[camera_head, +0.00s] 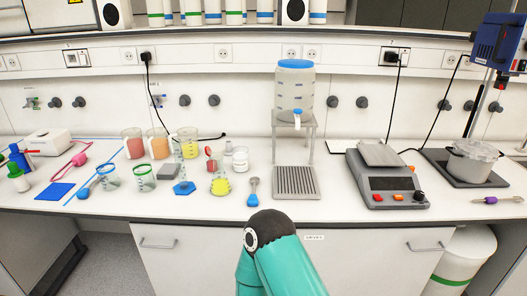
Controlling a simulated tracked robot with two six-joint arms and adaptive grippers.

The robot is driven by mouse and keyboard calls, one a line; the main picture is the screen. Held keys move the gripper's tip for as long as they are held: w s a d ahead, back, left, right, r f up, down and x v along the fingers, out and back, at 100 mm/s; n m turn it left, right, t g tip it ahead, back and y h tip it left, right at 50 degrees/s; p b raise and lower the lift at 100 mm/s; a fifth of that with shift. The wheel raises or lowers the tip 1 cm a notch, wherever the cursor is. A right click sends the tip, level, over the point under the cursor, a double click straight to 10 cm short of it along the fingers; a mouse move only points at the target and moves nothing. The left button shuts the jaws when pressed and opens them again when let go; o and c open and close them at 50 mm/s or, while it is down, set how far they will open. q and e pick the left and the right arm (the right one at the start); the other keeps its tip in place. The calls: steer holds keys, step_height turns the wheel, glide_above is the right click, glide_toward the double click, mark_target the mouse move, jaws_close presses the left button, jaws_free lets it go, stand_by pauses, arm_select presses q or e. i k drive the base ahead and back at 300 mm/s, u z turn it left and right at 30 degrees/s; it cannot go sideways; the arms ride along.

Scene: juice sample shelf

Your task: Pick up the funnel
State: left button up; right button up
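I cannot pick out a funnel with certainty; the small items on the bench are too small to tell apart fully. Among them are a blue scoop-like item (253,192) in front of the tap stand and another small blue item (83,194) beside a blue-rimmed beaker (109,178) on the left. A small red item (209,153) stands near the middle glassware. Neither of my grippers shows; only a teal arm link of mine with a black joint rises at the bottom middle, below the bench edge.
Beakers of red (133,146), orange (157,146) and yellow liquid (189,146) stand behind a blue-based cylinder (184,187). A water tank (295,88) stands on a stand above a drip tray (296,183). A scale (386,184) is at right. The front bench strip is mostly clear.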

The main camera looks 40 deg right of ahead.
mark_target(216, 150)
steer(key=z, duration=0.5)
steer(key=i, duration=1)
